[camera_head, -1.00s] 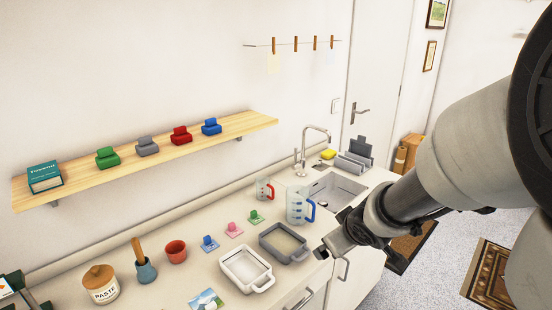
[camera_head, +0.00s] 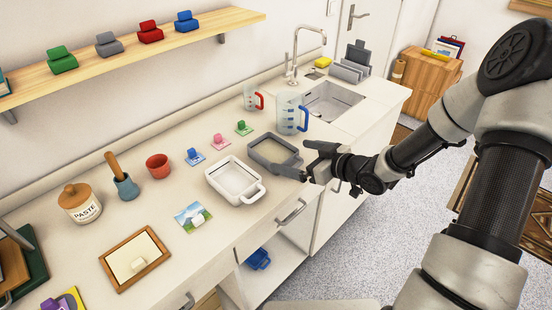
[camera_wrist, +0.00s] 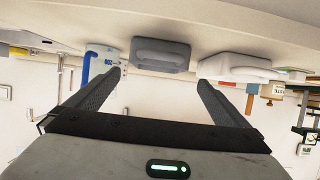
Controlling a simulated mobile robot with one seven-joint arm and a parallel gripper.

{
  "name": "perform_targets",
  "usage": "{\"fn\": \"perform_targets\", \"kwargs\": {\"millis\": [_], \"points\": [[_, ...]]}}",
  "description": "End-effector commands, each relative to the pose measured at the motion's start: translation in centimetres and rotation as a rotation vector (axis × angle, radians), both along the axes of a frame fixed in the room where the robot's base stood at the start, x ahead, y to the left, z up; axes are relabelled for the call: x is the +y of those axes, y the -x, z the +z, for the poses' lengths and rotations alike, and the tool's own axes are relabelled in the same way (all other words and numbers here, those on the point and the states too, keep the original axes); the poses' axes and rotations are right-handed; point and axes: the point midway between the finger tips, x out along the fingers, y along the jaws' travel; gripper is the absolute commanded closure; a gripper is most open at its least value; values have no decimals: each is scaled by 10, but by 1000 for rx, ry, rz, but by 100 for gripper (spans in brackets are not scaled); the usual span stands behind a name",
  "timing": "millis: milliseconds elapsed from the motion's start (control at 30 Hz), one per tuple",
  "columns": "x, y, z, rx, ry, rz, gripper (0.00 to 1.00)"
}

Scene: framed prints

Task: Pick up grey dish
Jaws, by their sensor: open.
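The grey dish (camera_head: 272,153) is a shallow rectangular tray with a handle, standing on the counter near its front edge, right of the white dish (camera_head: 232,180). My gripper (camera_head: 312,163) is at the dish's front right side, by its handle end. In the wrist view the grey dish (camera_wrist: 163,54) appears upside down, ahead of and between my two spread fingers (camera_wrist: 158,85). Nothing is between the fingers. In the head view my gripper partly covers the handle, and I cannot tell whether it touches the dish.
A measuring jug (camera_head: 290,113) stands behind the grey dish, beside the sink (camera_head: 330,101). Small pink (camera_head: 219,142) and green (camera_head: 243,128) clips lie behind the dishes. The counter edge and a drawer handle (camera_head: 290,212) are below. Open floor (camera_head: 345,255) lies in front.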

Motion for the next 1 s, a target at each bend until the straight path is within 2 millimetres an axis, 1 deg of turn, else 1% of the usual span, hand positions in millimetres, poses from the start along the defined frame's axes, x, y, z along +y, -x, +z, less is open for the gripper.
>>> {"fn": "perform_targets", "kwargs": {"millis": [33, 133, 233, 367, 467, 600, 700, 800, 1000], "points": [[8, -7, -6, -1, -1, 3, 0], [19, -18, -12, 1, -1, 2, 0], [26, -26, -16, 0, 0, 0, 0], [30, -30, -18, 1, 1, 0, 0], [35, -36, -25, 1, 0, 1, 0], [47, -51, -38, 2, -1, -1, 0], [55, -59, -41, 1, 1, 0, 0], [58, -63, -43, 2, 1, -1, 0], [59, -63, -43, 1, 2, -1, 0]]}}
